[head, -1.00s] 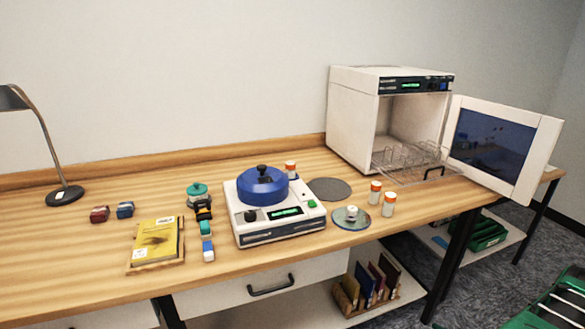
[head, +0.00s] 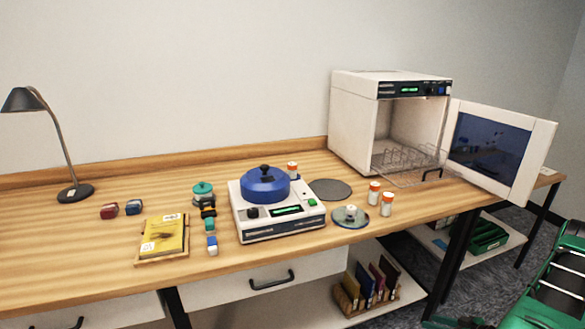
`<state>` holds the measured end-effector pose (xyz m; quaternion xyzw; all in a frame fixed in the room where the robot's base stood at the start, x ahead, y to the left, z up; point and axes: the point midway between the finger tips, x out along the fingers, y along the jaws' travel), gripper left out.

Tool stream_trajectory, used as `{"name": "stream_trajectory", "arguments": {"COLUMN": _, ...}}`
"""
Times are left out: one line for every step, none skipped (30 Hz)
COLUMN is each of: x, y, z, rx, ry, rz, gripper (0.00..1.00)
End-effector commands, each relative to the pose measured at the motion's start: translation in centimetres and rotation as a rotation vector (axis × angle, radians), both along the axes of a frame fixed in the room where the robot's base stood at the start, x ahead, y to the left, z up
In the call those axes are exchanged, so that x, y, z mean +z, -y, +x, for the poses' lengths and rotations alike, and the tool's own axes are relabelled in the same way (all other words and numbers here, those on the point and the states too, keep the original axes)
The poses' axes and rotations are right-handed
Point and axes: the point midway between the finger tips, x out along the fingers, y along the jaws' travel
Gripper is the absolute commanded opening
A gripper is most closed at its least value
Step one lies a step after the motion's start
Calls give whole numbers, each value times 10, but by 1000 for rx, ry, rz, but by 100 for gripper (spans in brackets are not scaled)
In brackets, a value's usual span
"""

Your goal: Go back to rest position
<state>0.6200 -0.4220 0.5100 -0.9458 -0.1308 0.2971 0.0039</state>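My gripper does not show in the head view. The wooden bench (head: 100,255) fills the lower part of the view. A white oven-like cabinet (head: 357,130) stands at the back right. Its door (head: 490,145) is swung open to the right and a wire rack (head: 405,165) sits at its opening.
Two orange-capped bottles (head: 374,193) stand right of the device near a grey disc (head: 330,189) and a round plate (head: 350,217).

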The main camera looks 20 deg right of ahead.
Motion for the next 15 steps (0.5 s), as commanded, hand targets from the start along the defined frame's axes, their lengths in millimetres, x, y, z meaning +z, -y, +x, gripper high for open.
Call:
{"name": "stream_trajectory", "arguments": {"x": 14, "y": -1, "z": 7, "rx": 25, "ry": -23, "rz": -1, "gripper": 36}}
{"name": "stream_trajectory", "arguments": {"x": 22, "y": -3, "z": 10, "rx": 38, "ry": -43, "rz": 2, "gripper": 36}}
{"name": "stream_trajectory", "arguments": {"x": 31, "y": -5, "z": 13, "rx": 55, "ry": -69, "rz": 7, "gripper": 36}}
{"name": "stream_trajectory", "arguments": {"x": 39, "y": -7, "z": 16, "rx": 67, "ry": -89, "rz": 11, "gripper": 36}}
{"name": "stream_trajectory", "arguments": {"x": 47, "y": -9, "z": 18, "rx": 77, "ry": -111, "rz": 14, "gripper": 36}}
{"name": "stream_trajectory", "arguments": {"x": 56, "y": -12, "z": 21, "rx": 91, "ry": -138, "rz": 18, "gripper": 36}}
{"name": "stream_trajectory", "arguments": {"x": 64, "y": -14, "z": 23, "rx": 99, "ry": -160, "rz": 20, "gripper": 36}}
{"name": "stream_trajectory", "arguments": {"x": 72, "y": -17, "z": 24, "rx": 108, "ry": -182, "rz": 22, "gripper": 36}}
{"name": "stream_trajectory", "arguments": {"x": 82, "y": -20, "z": 26, "rx": 117, "ry": -210, "rz": 23, "gripper": 36}}
{"name": "stream_trajectory", "arguments": {"x": 90, "y": -23, "z": 27, "rx": 123, "ry": -232, "rz": 26, "gripper": 36}}
{"name": "stream_trajectory", "arguments": {"x": 97, "y": -25, "z": 28, "rx": 128, "ry": -254, "rz": 26, "gripper": 36}}
{"name": "stream_trajectory", "arguments": {"x": 108, "y": -29, "z": 30, "rx": 134, "ry": -283, "rz": 27, "gripper": 36}}
{"name": "stream_trajectory", "arguments": {"x": 116, "y": -32, "z": 30, "rx": 137, "ry": -305, "rz": 28, "gripper": 36}}
{"name": "stream_trajectory", "arguments": {"x": 123, "y": -35, "z": 31, "rx": 139, "ry": -327, "rz": 27, "gripper": 36}}
{"name": "stream_trajectory", "arguments": {"x": 134, "y": -39, "z": 32, "rx": 142, "ry": -356, "rz": 27, "gripper": 36}}
